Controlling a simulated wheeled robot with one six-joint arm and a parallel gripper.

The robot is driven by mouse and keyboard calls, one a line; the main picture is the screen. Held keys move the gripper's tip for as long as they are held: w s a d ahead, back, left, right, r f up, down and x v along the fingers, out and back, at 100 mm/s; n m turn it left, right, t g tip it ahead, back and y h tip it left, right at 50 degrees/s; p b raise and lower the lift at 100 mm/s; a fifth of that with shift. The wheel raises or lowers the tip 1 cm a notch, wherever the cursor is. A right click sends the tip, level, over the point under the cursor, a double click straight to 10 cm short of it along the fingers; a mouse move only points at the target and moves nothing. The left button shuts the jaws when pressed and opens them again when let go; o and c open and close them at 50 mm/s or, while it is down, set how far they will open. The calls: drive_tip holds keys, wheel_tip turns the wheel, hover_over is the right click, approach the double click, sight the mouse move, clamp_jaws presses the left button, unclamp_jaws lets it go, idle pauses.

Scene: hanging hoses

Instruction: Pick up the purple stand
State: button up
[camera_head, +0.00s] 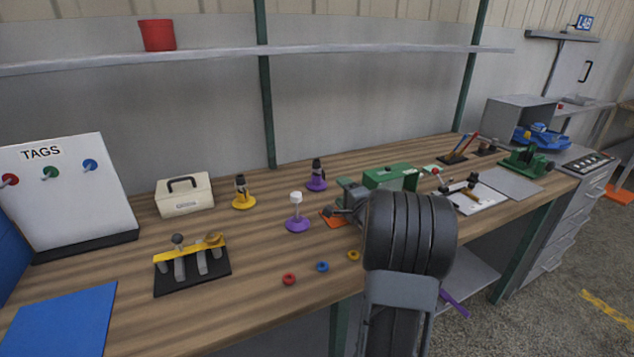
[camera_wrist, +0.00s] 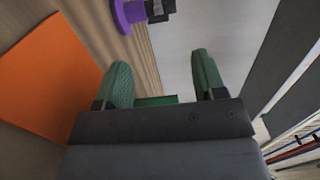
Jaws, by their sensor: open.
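Two purple stands are on the wooden bench in the head view. The nearer purple stand (camera_head: 298,225) is a round base with a stem and a white top. The farther purple stand (camera_head: 316,184) stands upright near the back wall and carries a dark piece. A purple base with a dark piece (camera_wrist: 126,14) shows at the top edge of the wrist view, cut off by the frame and beyond my fingertips. My gripper (camera_wrist: 163,80) is open, with its two green fingers apart and nothing between them.
A yellow stand (camera_head: 243,201) stands left of the purple stands, beside a cream toolbox (camera_head: 184,194). A green machine (camera_head: 391,177) stands to their right. Red (camera_head: 289,279), blue (camera_head: 322,267) and yellow (camera_head: 353,255) rings lie near the front edge. An orange surface (camera_wrist: 45,80) fills the wrist view's left.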

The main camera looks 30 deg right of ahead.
approach(317, 174)
drive_tip(key=shift+w+d+r+p, duration=0.15)
drive_tip(key=shift+w+r, duration=0.1)
drive_tip(key=shift+w, duration=0.55)
drive_tip(key=shift+w+d+r+p, duration=0.2)
drive_tip(key=shift+w+r, duration=0.1)
drive_tip(key=shift+w, duration=0.45)
drive_tip(key=shift+w+d+r+p, duration=0.15)
drive_tip(key=shift+w+r, duration=0.1)
drive_tip(key=shift+w, duration=0.55)
drive_tip(key=shift+c, duration=0.2)
drive_tip(key=c, duration=1.1)
